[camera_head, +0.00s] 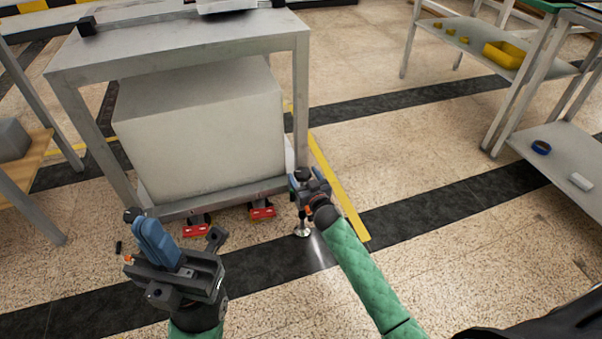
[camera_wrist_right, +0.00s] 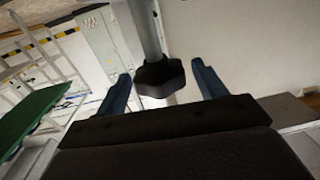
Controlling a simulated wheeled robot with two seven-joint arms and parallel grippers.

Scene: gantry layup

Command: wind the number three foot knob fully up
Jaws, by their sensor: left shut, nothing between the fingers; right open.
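A black lobed foot knob (camera_wrist_right: 160,78) sits at the end of a grey post (camera_wrist_right: 148,30) in the right wrist view. My right gripper (camera_head: 308,180) is at the table's front right leg. Its two blue fingers stand apart on either side of the knob in the wrist view, with gaps showing, so it is open. Below it in the head view a shiny round foot pad (camera_head: 302,231) rests on the floor. No number is readable on the knob. My left gripper (camera_head: 142,225) is shut and empty, in front of the table's left side.
The grey table (camera_head: 190,45) holds a large pale box (camera_head: 200,125) on its low shelf. Two red pieces (camera_head: 196,228) (camera_head: 262,211) lie under its front edge. Shelving with a yellow bin (camera_head: 504,55) stands at right. Floor between is clear, marked by black bands and a yellow strip (camera_head: 340,187).

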